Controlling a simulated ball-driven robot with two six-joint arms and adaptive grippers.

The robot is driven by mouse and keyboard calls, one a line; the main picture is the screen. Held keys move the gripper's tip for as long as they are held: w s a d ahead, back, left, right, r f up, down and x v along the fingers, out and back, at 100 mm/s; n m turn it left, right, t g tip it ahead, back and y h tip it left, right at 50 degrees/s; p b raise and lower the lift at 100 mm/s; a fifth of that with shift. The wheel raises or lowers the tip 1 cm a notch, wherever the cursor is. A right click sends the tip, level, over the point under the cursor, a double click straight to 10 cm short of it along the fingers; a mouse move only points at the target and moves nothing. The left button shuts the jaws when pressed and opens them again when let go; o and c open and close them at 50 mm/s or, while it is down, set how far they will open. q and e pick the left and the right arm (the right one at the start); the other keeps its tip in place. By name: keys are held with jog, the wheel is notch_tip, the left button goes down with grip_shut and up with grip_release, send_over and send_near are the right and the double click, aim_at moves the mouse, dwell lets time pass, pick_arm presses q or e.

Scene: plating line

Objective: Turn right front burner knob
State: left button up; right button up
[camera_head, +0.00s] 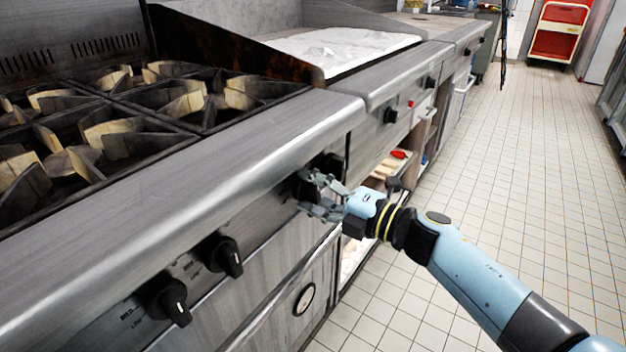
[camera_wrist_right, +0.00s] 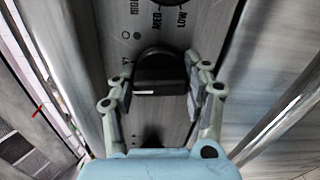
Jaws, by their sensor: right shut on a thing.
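The stove's front panel carries black burner knobs. My right gripper (camera_head: 318,196) reaches in from the right to the knobs at the right end of the panel. In the right wrist view, a black knob (camera_wrist_right: 160,72) with a white line sits between the two fingers of this gripper (camera_wrist_right: 162,95). The fingers are shut on it, one on each side. In the head view the gripper hides much of this knob, and a dark knob shows just behind it. My left gripper is not in view.
Two more black knobs (camera_head: 226,257) (camera_head: 170,301) sit further left on the panel. The burner grates (camera_head: 180,98) lie on top at the left. A griddle (camera_head: 340,46) stands beyond. Below the panel is an oven door with a round dial (camera_head: 304,299). The tiled floor (camera_head: 530,150) at right is clear.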

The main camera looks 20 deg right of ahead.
jog(key=shift+m+p, duration=0.4)
jog(key=shift+m, duration=0.2)
jog(key=shift+f, duration=0.1)
jog(key=o, duration=1.1)
jog(key=shift+o, duration=0.2)
jog(key=v, duration=1.2)
